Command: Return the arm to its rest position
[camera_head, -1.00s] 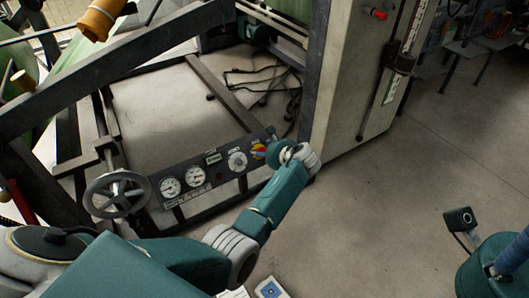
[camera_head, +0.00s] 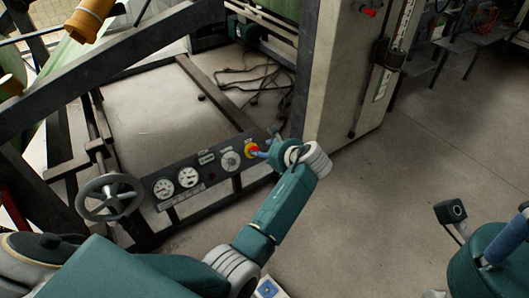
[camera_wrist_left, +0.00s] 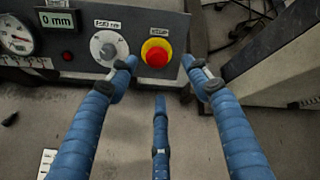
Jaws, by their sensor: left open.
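My left arm reaches from the bottom of the head view toward a dark control panel (camera_head: 205,172). My left gripper (camera_head: 267,146) is beside the panel's right end, close to a red push button with a yellow collar (camera_head: 250,149). In the left wrist view the blue fingers (camera_wrist_left: 160,78) are spread apart with nothing between them. The red button (camera_wrist_left: 157,57) shows beyond them, between the two upper fingertips. Part of my right arm (camera_head: 490,262) is at the lower right edge; its gripper is mostly cut off.
The panel has gauges (camera_head: 188,177), a grey knob (camera_wrist_left: 107,46) and a handwheel (camera_head: 111,197) at its left. A tall grey cabinet (camera_head: 338,80) stands behind my left gripper. Cables (camera_head: 262,80) lie on the floor inside the frame. Open floor (camera_head: 400,180) is to the right.

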